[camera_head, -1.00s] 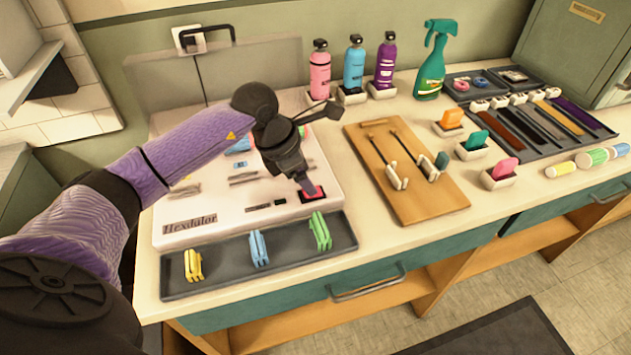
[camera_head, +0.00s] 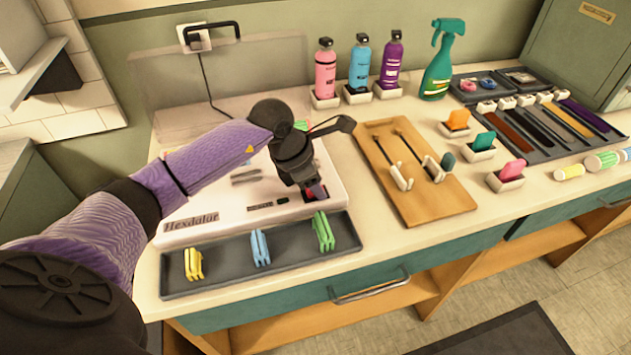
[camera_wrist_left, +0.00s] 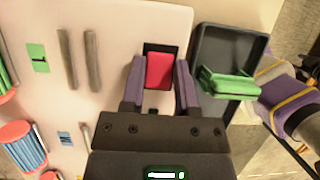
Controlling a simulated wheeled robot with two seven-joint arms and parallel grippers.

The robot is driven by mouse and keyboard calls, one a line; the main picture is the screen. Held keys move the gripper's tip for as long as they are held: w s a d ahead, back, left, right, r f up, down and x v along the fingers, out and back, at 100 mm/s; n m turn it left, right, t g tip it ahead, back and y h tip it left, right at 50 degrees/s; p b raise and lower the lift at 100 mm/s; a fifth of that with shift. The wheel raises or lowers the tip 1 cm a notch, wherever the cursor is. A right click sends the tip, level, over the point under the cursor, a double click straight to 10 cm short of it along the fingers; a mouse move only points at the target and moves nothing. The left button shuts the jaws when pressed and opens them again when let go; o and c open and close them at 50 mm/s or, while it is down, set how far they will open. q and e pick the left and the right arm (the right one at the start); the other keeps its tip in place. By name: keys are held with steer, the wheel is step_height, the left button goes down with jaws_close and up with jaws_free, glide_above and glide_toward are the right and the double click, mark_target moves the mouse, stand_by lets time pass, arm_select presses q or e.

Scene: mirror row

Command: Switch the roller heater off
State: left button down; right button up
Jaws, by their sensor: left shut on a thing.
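The roller heater is a white box (camera_head: 190,225) lettered "Hexdalor" at the left of the counter. It also shows in the left wrist view (camera_wrist_left: 115,25). Its red rocker switch (camera_wrist_left: 160,71) sits in a dark recess near the front right corner; in the head view it is mostly hidden behind my fingers. My left gripper (camera_head: 314,193) points down at this corner. In the left wrist view its two fingers (camera_wrist_left: 160,82) stand on either side of the red switch, shut on it. My right gripper is not in view.
A dark tray (camera_head: 290,260) with yellow, blue and green clips lies in front of the heater. A wooden board (camera_head: 425,205) with two tongs-like tools is to the right. Bottles (camera_head: 359,68) and a green spray bottle (camera_head: 441,65) stand behind. A power cord (camera_head: 208,90) runs to the wall socket.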

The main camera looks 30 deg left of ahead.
arm_select(q)
steer(key=b, duration=0.1)
steer(key=t+h+b, duration=0.1)
steer(key=f+t+h+b, duration=0.1)
steer(key=shift+s+a, duration=0.3)
steer(key=shift+a+r+t+h+b, duration=0.1)
steer(key=shift+r+t+h+b, duration=0.05)
steer(key=shift+t+h+b, duration=0.2)
steer(key=shift+w+r, duration=0.1)
steer(key=shift+r+t, duration=0.1)
steer(key=shift+t, duration=0.15)
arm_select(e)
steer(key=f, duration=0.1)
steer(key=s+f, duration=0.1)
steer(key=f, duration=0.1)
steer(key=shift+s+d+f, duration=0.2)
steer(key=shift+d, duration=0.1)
arm_select(q)
steer(key=c, duration=0.8)
jaws_free()
steer(key=o, duration=0.4)
steer(key=shift+a+f, duration=0.2)
steer(key=shift+o, duration=0.2)
